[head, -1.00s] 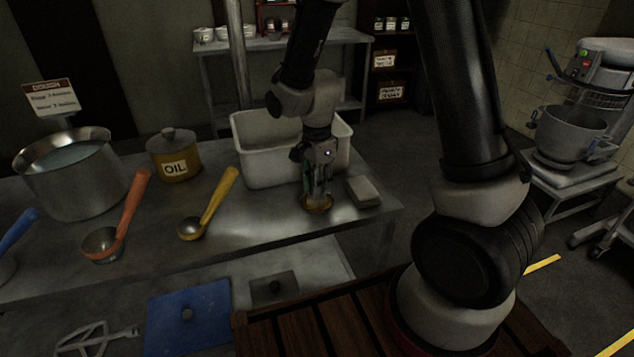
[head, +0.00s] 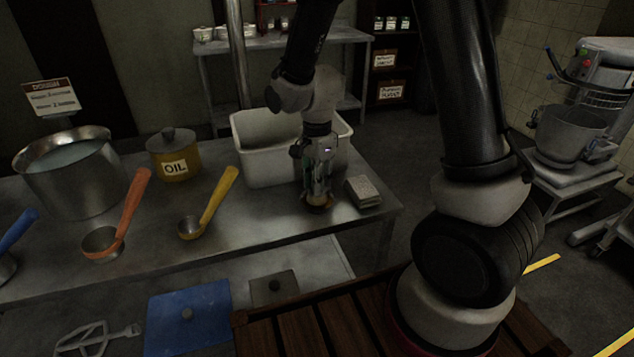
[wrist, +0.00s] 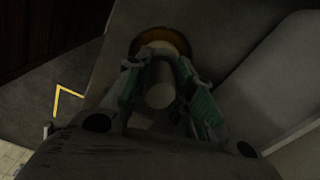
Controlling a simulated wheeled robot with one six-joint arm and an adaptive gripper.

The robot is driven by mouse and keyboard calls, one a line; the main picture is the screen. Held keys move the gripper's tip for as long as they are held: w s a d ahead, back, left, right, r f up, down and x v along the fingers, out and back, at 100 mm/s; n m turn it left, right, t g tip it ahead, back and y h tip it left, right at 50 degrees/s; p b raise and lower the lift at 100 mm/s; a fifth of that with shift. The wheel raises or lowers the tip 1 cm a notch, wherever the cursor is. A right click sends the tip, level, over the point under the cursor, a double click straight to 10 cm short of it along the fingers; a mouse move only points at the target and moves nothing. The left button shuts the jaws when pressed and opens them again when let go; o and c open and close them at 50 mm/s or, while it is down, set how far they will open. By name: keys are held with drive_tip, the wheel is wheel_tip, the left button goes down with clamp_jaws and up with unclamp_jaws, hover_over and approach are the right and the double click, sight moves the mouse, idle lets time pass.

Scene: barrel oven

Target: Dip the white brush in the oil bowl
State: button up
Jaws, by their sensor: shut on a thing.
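My gripper (head: 317,190) is over the front right of the metal table, pointing down. Its green-padded fingers (wrist: 160,72) are closed around the pale round handle of the white brush (wrist: 160,95), seen nearly end-on in the wrist view. The small amber-brown oil bowl (head: 318,208) sits on the table directly below the fingertips. Its rim (wrist: 163,29) shows around the brush's lower part in the wrist view. The brush appears upright over or in the bowl. Its bristle tip is hidden, so I cannot tell whether it touches oil.
A pale block-like stack (head: 363,192) lies close right of the bowl. A white tub (head: 262,163) stands behind. A yellow ladle (head: 212,205), orange ladle (head: 120,225), oil pot (head: 174,160) and large steel pot (head: 75,180) are to the left.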

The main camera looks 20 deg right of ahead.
drive_tip(key=shift+r, duration=3.1)
